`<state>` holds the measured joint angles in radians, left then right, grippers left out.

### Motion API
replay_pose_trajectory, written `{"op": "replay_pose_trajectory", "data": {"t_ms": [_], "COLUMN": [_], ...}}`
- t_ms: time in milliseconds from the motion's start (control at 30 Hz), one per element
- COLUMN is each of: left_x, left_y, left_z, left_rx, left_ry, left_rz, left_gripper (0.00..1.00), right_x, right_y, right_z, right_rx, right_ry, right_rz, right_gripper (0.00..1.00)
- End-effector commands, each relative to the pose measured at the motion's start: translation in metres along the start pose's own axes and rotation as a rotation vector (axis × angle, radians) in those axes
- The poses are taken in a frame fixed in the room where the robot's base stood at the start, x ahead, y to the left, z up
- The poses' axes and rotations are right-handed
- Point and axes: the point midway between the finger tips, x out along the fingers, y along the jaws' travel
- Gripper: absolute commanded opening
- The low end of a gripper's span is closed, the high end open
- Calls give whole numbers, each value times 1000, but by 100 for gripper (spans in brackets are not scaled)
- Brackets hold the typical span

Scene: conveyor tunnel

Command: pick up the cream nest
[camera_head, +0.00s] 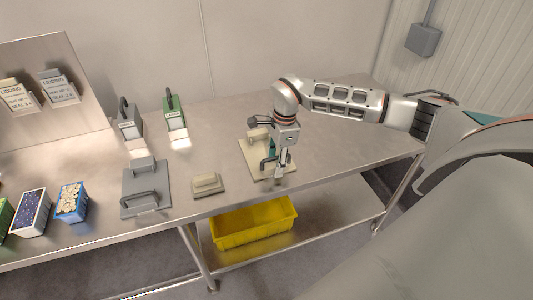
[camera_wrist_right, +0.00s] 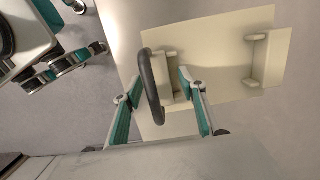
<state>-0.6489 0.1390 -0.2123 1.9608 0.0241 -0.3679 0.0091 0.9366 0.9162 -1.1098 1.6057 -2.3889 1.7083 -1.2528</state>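The cream nest (camera_head: 256,153) is a flat cream plate with raised blocks and a dark upright loop handle. It lies on the metal table below my right gripper (camera_head: 281,172). It also shows in the right wrist view as a cream plate (camera_wrist_right: 215,60), with the black handle (camera_wrist_right: 152,87) near its left edge. There, the two fingers of my right gripper (camera_wrist_right: 159,82) stand apart, one on each side of the handle. The fingers are open, and I cannot tell whether either touches the handle. My left gripper is not in view.
A small cream block on a base (camera_head: 207,184) and a grey plate with a handle (camera_head: 146,190) lie to the left. Grey (camera_head: 130,120) and green (camera_head: 174,112) handled items stand behind. A yellow bin (camera_head: 254,224) sits on the lower shelf. Table right of the nest is clear.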

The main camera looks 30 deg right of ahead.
Motion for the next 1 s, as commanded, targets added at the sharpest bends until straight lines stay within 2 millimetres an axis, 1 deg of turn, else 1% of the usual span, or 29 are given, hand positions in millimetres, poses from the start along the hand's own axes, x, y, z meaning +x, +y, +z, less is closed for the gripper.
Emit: {"op": "replay_pose_trajectory", "data": {"t_ms": [33, 133, 167, 500, 667, 767, 867, 1000], "left_x": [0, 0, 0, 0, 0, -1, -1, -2], "left_y": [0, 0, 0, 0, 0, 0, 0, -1], "left_z": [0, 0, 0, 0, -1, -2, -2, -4], "left_rx": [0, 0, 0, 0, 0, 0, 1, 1], "left_ry": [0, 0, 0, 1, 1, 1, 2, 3], "left_rz": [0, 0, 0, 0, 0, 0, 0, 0], "left_gripper": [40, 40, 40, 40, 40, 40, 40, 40], "right_x": [0, 0, 0, -2, -10, -21, -37, -70], "right_y": [0, 0, 0, -1, -2, -2, -2, -3], "right_z": [0, 0, 0, 1, 2, 3, 5, 9], "right_rx": [0, 0, 0, -1, -2, -3, -2, -2], "right_ry": [0, 0, 0, -2, -2, -3, -2, -3], "right_rz": [0, 0, 0, -3, -5, -5, -8, -9], "right_gripper": [31, 5, 0, 0, 0, 0, 0, 0]}}
